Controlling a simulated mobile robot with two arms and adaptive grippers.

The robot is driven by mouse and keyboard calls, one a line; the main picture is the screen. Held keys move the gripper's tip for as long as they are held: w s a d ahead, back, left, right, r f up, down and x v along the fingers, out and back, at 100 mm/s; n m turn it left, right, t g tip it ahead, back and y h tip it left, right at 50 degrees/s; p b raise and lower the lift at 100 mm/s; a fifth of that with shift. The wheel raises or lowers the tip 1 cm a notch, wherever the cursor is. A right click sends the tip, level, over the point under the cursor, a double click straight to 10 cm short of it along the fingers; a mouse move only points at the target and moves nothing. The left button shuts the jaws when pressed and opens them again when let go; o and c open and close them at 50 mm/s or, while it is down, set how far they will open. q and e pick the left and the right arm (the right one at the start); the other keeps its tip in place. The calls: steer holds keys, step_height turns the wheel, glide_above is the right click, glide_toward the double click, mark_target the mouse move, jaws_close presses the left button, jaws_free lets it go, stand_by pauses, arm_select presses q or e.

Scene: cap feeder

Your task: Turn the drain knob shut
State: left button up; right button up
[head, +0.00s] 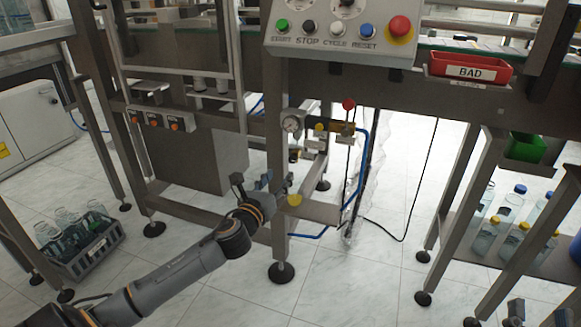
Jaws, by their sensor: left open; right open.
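A round yellow knob (295,200) sits low on the metal frame, below the pressure gauge (291,124). No label on it can be read, so I cannot tell for certain that it is the drain knob. A smaller yellow knob (319,127) and a red knob (348,104) sit higher on the air unit. My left gripper (253,183) is open just left of the low yellow knob, apparently apart from it. My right gripper (538,314) is open at the bottom right edge, partly cut off and far from the knobs.
A control panel (340,48) with buttons hangs above. A frame leg (278,215) stands beside my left gripper. Blue hose (360,170) runs right of the air unit. A bottle crate (88,250) is at left. A red BAD bin (468,70) and shelved bottles are at right.

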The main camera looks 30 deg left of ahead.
mark_target(292, 160)
arm_select(q)
steer(key=w, duration=0.2)
steer(key=w+a+b, duration=0.1)
steer(key=w, duration=0.4)
steer(key=shift+w+a+f+b, duration=0.1)
steer(key=shift+w+a+b, duration=0.1)
steer(key=shift+a+b, duration=0.1)
steer(key=shift+w, duration=0.35)
arm_select(e)
steer(key=s+r+t+y, duration=0.1)
steer(key=s+r+t, duration=0.4)
steer(key=r, duration=0.1)
steer(key=shift+d+r+y, duration=0.2)
steer(key=shift+r+y, duration=0.05)
steer(key=shift+y, duration=0.15)
arm_select(q)
jaws_close()
